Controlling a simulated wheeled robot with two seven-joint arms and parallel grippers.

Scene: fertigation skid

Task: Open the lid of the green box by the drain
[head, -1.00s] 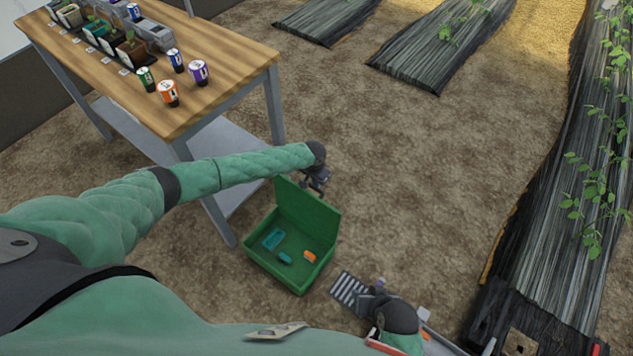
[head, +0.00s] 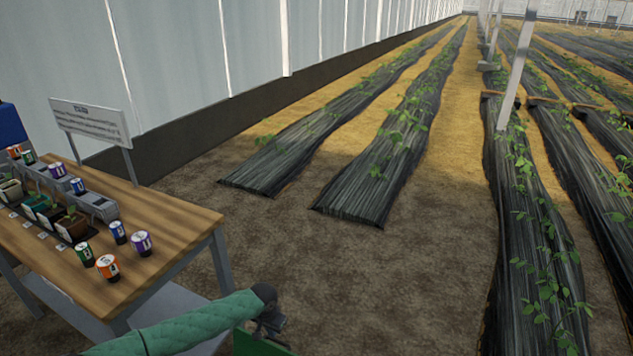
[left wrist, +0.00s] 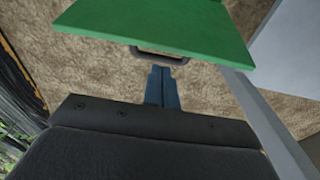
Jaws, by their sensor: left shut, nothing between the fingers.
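The green box's raised lid (head: 262,344) shows only as a strip at the bottom edge of the head view; the box body and the drain are out of that view. In the left wrist view the green lid (left wrist: 155,24) fills the top, with a dark handle loop (left wrist: 162,55) at its edge. My left gripper (head: 272,323) is just above the lid in the head view. In the left wrist view its fingers (left wrist: 161,72) are together and empty, pointing at the handle; I cannot tell if they touch it. My right gripper is out of view.
A wooden-topped table (head: 165,225) stands at the left with several small cans and potted seedlings. A sign (head: 90,120) stands behind it. Plastic-covered plant rows (head: 375,165) run away from me. Bare soil (head: 390,290) is open to the right of my left arm.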

